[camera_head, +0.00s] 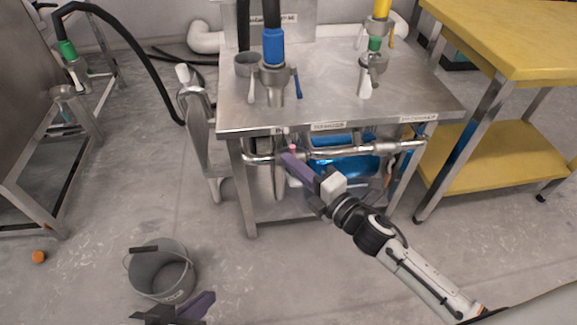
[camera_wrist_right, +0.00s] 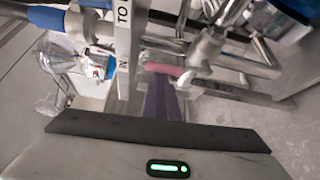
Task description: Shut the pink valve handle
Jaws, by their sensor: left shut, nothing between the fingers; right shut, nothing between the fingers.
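The pink valve handle (camera_head: 293,147) is a small pink piece on the pipe (camera_head: 345,151) that runs under the front edge of the metal table. In the right wrist view the pink handle (camera_wrist_right: 165,69) lies crosswise just beyond my purple fingertips. My right gripper (camera_head: 286,157) is shut and empty, with its tips close to the handle; it also shows in the right wrist view (camera_wrist_right: 160,84). Whether the tips touch the handle I cannot tell. My left gripper (camera_head: 200,306) is shut and empty, low at the bottom edge of the head view, far from the handle.
The metal table (camera_head: 325,95) carries blue-topped (camera_head: 273,47) and yellow-topped fittings. A blue container (camera_head: 345,165) sits below the pipe. A grey bucket (camera_head: 160,272) stands on the floor near my left gripper. A yellow table (camera_head: 515,40) stands at right. Floor between is clear.

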